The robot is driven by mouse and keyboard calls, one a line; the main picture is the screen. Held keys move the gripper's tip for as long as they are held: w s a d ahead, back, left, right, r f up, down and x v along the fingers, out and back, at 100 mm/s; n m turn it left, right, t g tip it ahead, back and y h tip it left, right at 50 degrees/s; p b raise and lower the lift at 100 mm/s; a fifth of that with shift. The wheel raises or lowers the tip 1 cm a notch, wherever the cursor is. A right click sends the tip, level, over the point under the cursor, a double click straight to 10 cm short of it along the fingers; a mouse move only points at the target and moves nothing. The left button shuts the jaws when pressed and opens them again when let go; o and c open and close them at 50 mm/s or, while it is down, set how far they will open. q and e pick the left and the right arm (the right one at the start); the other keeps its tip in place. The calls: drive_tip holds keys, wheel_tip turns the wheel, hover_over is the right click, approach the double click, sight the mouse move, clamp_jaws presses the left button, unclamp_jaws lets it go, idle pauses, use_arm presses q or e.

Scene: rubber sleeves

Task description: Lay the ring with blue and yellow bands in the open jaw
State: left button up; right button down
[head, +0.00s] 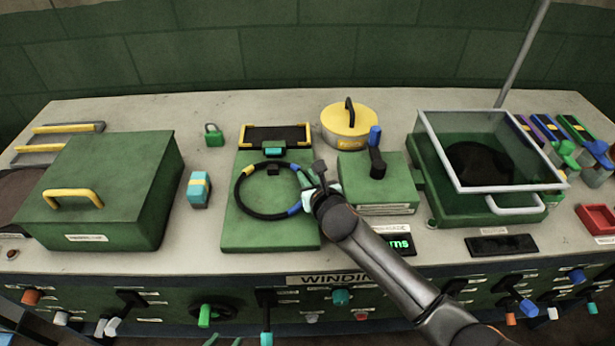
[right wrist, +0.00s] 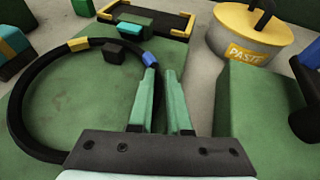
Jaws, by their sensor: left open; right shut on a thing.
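The black ring with blue and yellow bands (head: 243,206) is over the green base plate (head: 268,238); I cannot tell whether it touches the plate. In the right wrist view the ring (right wrist: 16,112) curves left from my fingers, with a blue band close to them. My right gripper (head: 305,181) is shut on the ring's right side; its green fingers (right wrist: 163,88) hide the held part. A small dark block (right wrist: 122,52) shows at the ring's far side, and a teal block (right wrist: 137,27) beyond it. My left gripper (head: 223,341) is open at the bottom edge, mostly out of view.
A green box with a yellow handle (head: 110,190) stands left. A black and yellow tray (head: 309,133) lies behind the plate. A yellow-lidded pot (head: 349,120), a green block with a lever (head: 376,188) and a glass-lidded green box (head: 470,205) stand right. A blue-yellow block (head: 198,189) stands left of the plate.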

drive_tip(key=c, duration=0.8)
unclamp_jaws()
drive_tip(key=shift+f, duration=0.15)
drive_tip(key=shift+c, duration=0.2)
drive_tip(key=shift+r, duration=0.2)
drive_tip(key=shift+s+d+r, duration=0.1)
drive_tip(key=shift+s+r, duration=0.05)
drive_tip(key=shift+s, duration=0.15)
drive_tip(key=p+v, duration=0.1)
drive_tip(key=v, duration=1)
drive_tip(key=shift+s+p, duration=0.15)
drive_tip(key=shift+p, duration=0.2)
